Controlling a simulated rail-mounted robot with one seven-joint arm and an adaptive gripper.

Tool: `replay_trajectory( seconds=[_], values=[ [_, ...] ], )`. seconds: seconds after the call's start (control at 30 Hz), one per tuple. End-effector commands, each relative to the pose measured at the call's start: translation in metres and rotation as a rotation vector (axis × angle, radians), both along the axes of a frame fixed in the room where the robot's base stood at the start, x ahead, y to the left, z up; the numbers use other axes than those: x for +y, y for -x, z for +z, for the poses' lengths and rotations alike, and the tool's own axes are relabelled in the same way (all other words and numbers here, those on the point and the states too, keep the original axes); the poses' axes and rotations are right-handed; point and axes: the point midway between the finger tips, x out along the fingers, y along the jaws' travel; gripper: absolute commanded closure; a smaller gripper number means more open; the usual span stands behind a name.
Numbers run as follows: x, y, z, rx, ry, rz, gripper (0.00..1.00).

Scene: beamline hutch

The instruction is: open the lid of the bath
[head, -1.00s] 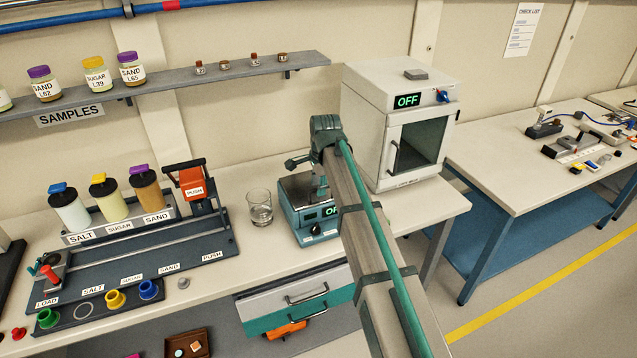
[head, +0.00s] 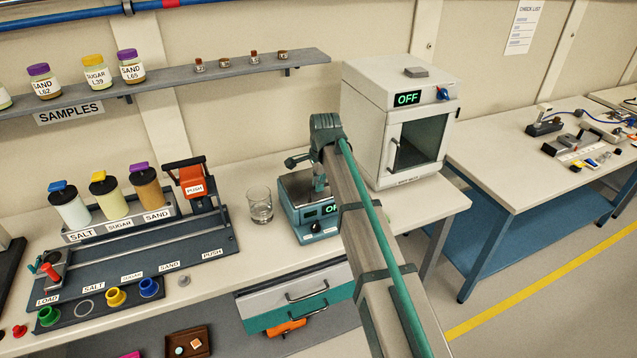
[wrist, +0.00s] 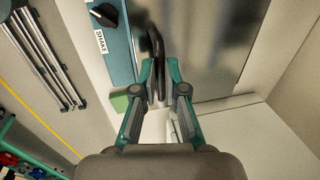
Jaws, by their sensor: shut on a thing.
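The bath (head: 302,222) is a small teal box with a green-lit display, partly hidden behind my arm in the head view. In the wrist view its teal front panel (wrist: 122,52) has a black knob and a "SHAKE" label. Its grey metal lid (wrist: 205,45) lies beside the panel, with a dark bar handle (wrist: 155,42) along one edge. My gripper (wrist: 160,72) is at the handle, its two teal fingers either side of the bar and shut on it. In the head view my gripper is over the bath and mostly hidden by my arm.
A glass beaker (head: 260,206) stands close to the left of the bath. A white oven (head: 400,120) reading "OFF" stands close to its right. The sample shelf (head: 200,80) runs along the wall behind. Drawers (head: 305,292) are below the bench.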

Motion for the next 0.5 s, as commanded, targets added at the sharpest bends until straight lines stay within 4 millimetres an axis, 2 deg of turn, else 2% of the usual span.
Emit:
replay_trajectory(
  seconds=[0.27,0.5],
  values=[
    [0.003,-0.005,0.012,-0.001,0.0,0.0,1.0],
    [0.01,-0.02,0.036,-0.004,-0.002,0.0,1.0]
  ],
)
